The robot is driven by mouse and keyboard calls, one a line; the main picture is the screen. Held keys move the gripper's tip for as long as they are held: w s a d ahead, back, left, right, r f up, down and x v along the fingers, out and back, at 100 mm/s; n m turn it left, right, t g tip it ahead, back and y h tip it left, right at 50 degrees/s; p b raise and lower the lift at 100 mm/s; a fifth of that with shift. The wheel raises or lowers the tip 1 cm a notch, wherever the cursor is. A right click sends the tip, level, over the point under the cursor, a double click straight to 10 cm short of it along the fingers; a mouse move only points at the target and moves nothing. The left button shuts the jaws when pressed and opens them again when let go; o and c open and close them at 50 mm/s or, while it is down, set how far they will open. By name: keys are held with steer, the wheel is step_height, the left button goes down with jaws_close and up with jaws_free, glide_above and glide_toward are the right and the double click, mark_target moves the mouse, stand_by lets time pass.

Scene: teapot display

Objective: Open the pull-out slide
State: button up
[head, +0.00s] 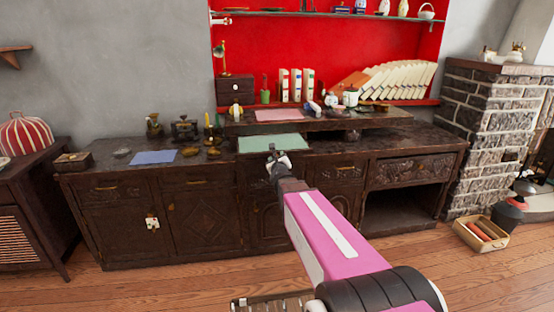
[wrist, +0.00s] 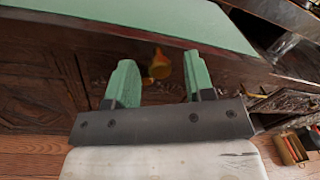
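The pull-out slide (head: 272,142) is a flat green-topped panel at the front middle of the dark wooden cabinet (head: 203,222). In the wrist view its green top (wrist: 150,22) crosses the upper part, with a dark front edge. A small brass knob (wrist: 161,66) shows just below that edge. I cannot tell whether the knob belongs to the slide or the front beneath. My gripper (head: 278,161) is at the slide's front. In the wrist view my gripper (wrist: 160,75) is open, its green fingers on either side of the knob, with no contact visible. My arm hides part of the cabinet front.
The cabinet top holds a blue mat (head: 154,157), a pink mat (head: 278,115), figurines and a row of books (head: 400,78). A box with red rolls (head: 482,233) sits on the floor at right. The wooden floor (head: 180,285) ahead of the cabinet's left side is clear.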

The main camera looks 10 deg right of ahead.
steer(key=s, duration=1)
steer(key=shift+s+a, duration=0.35)
steer(key=shift+a, duration=0.1)
steer(key=s+a+f+n+g+y, duration=0.1)
steer(key=s+f+n+g+y, duration=0.1)
steer(key=f+n+g, duration=0.35)
steer(key=s+a+f+n+g+y, duration=0.1)
steer(key=s+f+n+g, duration=0.2)
steer(key=f+n, duration=0.6)
steer(key=s+d+f+n+g, duration=0.1)
steer(key=s+f+n+g, duration=0.1)
steer(key=s+n+g, duration=0.2)
steer(key=s+d+f+n+g+h, duration=0.1)
steer(key=s+n+g, duration=0.4)
steer(key=n, duration=0.8)
steer(key=s+d+f, duration=0.1)
steer(key=s+f, duration=0.1)
steer(key=s, duration=0.1)
steer(key=shift+s, duration=0.25)
